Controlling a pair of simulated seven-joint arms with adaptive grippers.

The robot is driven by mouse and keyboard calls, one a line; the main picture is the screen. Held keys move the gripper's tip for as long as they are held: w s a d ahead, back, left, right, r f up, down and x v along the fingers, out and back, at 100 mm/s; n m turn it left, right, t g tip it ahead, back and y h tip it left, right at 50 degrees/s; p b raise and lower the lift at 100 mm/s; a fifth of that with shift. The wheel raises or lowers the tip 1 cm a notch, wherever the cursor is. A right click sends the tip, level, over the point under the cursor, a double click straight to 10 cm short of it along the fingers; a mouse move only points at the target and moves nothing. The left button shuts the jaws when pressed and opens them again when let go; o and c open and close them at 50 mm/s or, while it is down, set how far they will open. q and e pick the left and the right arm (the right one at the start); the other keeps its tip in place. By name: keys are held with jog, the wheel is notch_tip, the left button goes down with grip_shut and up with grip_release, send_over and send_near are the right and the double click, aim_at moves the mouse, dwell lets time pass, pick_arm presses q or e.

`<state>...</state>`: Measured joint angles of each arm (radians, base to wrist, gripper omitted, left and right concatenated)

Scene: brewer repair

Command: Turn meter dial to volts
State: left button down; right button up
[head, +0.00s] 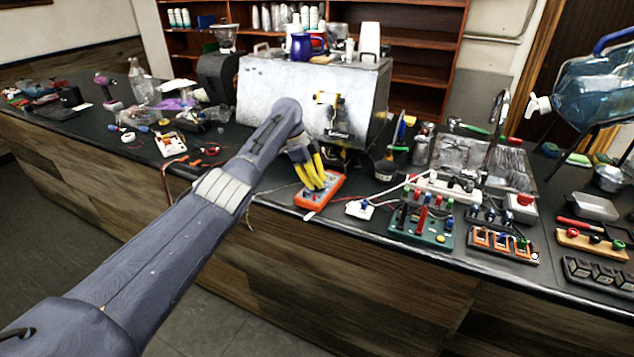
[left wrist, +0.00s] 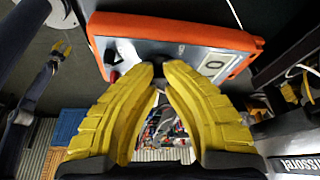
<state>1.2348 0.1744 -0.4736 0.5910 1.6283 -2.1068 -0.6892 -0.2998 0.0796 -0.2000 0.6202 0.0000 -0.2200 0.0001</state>
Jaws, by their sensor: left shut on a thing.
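The orange meter (head: 322,192) lies near the front edge of the dark counter. In the left wrist view its orange rim and pale face (left wrist: 190,30) fill the top, with a small white display reading what looks like 0. My left gripper (head: 316,183) has its yellow fingers lowered onto the meter's face. In the left wrist view the fingertips (left wrist: 160,72) close around a small dark piece at the face, which appears to be the dial; they hide most of it, and its setting cannot be read.
A metal brewer box (head: 265,95) stands behind the meter. A white switch block (head: 360,209) and a green terminal board (head: 422,222) sit to the right. Thin leads run beside the meter. Pliers (head: 190,162) and a white box (head: 170,144) lie to the left.

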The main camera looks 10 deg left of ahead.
pick_arm(q)
jog(key=shift+a+f, duration=0.2)
jog(key=c, duration=1.4)
grip_release()
jog(key=shift+s, duration=0.1)
jog(key=shift+o, duration=0.5)
jog(key=o, duration=0.5)
jog(key=v, duration=1.2)
jog(key=shift+d+r, duration=0.2)
jog(key=shift+r, duration=0.05)
jog(key=shift+c, duration=0.2)
